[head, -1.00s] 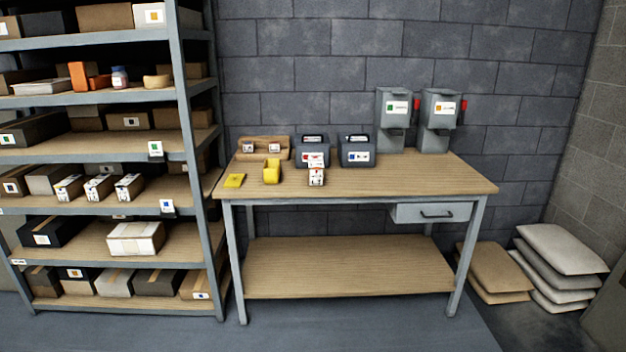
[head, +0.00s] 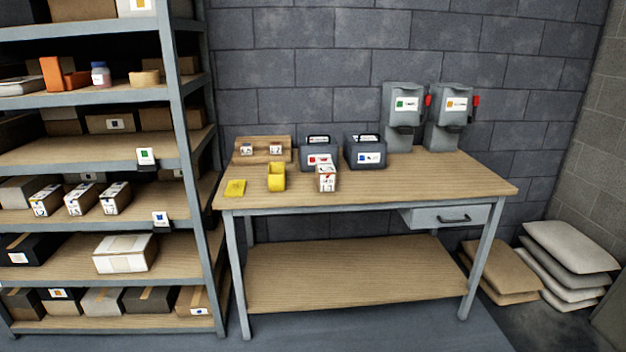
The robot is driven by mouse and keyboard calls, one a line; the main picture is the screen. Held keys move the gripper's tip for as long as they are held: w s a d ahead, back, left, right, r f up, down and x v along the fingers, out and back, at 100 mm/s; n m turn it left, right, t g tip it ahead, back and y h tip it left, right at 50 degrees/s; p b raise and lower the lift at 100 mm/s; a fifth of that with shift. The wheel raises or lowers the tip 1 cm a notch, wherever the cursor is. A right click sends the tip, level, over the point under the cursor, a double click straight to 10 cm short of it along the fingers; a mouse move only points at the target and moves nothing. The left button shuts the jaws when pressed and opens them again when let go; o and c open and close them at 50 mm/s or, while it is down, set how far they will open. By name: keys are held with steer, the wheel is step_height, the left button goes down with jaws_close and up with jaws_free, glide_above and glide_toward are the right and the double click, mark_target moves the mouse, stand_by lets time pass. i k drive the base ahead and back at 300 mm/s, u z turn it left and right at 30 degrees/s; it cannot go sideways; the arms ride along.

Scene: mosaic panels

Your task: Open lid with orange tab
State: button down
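No plainly orange tab can be made out on any lid. Two grey dispensers stand at the back right of the workbench against the wall. The left dispenser (head: 403,122) has a label with a green mark, and the right dispenser (head: 449,132) has a label with an orange mark. Each has a red part on its right side. Two dark grey boxes with black handles, a left one (head: 312,150) with a red-marked label and a right one (head: 365,158) with a blue-marked label, stand left of them. All look closed. My gripper is not in view.
The wooden workbench (head: 440,180) has a clear right half and a drawer (head: 440,217). A yellow holder (head: 276,177), a yellow flat piece (head: 235,188) and a small white carton (head: 327,178) lie on it. Loaded shelves (head: 185,150) stand left; sacks (head: 570,246) lie right.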

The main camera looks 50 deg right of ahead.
mark_target(326, 166)
steer(key=i, duration=1)
steer(key=z, duration=0.15)
